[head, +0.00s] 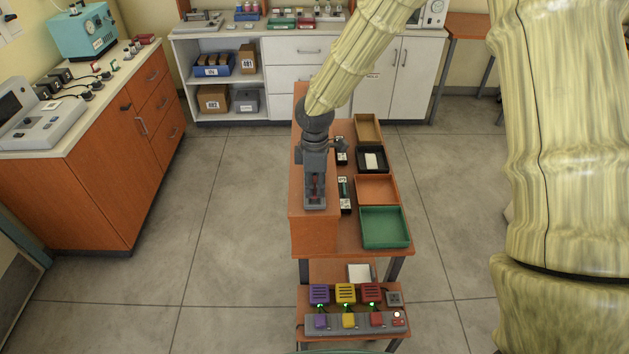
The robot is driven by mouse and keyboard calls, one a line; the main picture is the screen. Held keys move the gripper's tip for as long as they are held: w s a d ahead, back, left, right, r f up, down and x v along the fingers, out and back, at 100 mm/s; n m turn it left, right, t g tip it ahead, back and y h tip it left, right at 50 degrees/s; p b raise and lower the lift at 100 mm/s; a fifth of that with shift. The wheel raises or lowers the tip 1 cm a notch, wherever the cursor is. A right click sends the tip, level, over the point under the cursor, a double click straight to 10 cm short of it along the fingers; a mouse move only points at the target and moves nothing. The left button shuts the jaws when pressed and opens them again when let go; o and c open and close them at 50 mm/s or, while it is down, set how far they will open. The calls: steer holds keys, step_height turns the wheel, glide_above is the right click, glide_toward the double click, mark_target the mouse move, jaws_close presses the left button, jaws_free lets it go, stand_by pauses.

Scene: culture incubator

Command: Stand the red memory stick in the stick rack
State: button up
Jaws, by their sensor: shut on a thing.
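My gripper (315,200) is over the left part of the wooden table, pointing down and away from the trays. It is shut on a small dark-red thing (315,187), which looks like the red memory stick; the fingers hide most of it. I cannot tell whether it touches the surface below. Two narrow dark holders with white labels stand just right of my gripper, one nearer (345,195) and one farther (342,151). I cannot tell which of them, if either, is the stick rack.
On the table's right side lie a green tray (385,243), an orange tray (361,190), a black tray (385,159) and a tan tray (358,128). A lower stand in front holds a panel (335,323) with purple, yellow and red units. Open floor lies left of the table.

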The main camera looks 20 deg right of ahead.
mark_target(314, 179)
steer(key=shift+f, duration=0.15)
steer(key=o, duration=0.5)
step_height(314, 179, up, 12)
steer(key=b, duration=0.3)
steer(key=shift+r, duration=0.2)
stand_by(0.4)
